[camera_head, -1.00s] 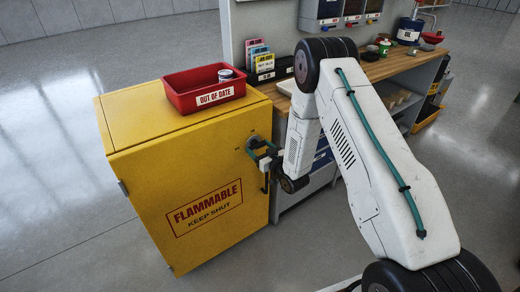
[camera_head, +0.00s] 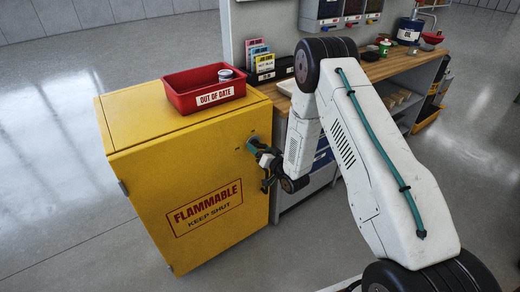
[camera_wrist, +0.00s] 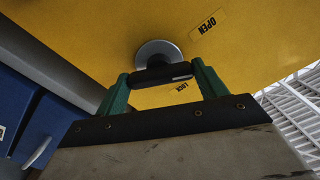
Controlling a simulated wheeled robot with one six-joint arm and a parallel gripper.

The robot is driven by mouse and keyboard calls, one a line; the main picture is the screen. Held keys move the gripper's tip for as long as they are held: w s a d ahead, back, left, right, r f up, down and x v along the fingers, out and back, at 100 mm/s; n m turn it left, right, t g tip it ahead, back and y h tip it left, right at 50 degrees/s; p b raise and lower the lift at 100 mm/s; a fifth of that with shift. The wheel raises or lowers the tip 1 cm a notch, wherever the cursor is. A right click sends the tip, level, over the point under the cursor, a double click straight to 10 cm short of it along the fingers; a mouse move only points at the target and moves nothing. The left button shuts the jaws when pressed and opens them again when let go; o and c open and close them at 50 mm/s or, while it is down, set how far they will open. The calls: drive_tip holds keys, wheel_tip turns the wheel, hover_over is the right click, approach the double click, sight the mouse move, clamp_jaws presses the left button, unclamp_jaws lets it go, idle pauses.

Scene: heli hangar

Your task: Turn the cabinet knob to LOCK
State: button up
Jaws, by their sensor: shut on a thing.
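The yellow cabinet (camera_head: 150,165) stands left of my arm, with its door shut. My gripper (camera_head: 255,147) is at the upper right of the door front. In the wrist view the knob (camera_wrist: 158,53) is a round silver disc with a dark bar across it. My gripper (camera_wrist: 160,73) is shut on this bar, with one green finger at each end. A light mark shows near the bar's right end. The OPEN label (camera_wrist: 209,25) is up and right of the knob. The LOCK label (camera_wrist: 180,88) shows between the fingers, partly hidden by the gripper.
A red OUT OF DATE bin (camera_head: 203,91) with a can (camera_head: 225,75) in it stands on the cabinet. A wooden workbench (camera_head: 385,68) stands close on the right, behind my arm. Open floor (camera_head: 50,220) lies to the left.

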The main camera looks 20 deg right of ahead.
drive_tip(key=m, duration=0.6)
drive_tip(key=shift+m, duration=0.3)
drive_tip(key=m, duration=0.5)
drive_tip(key=shift+m, duration=0.3)
drive_tip(key=o, duration=1)
drive_tip(key=shift+s+d, duration=0.1)
drive_tip(key=v, duration=0.7)
drive_tip(key=shift+s, duration=0.25)
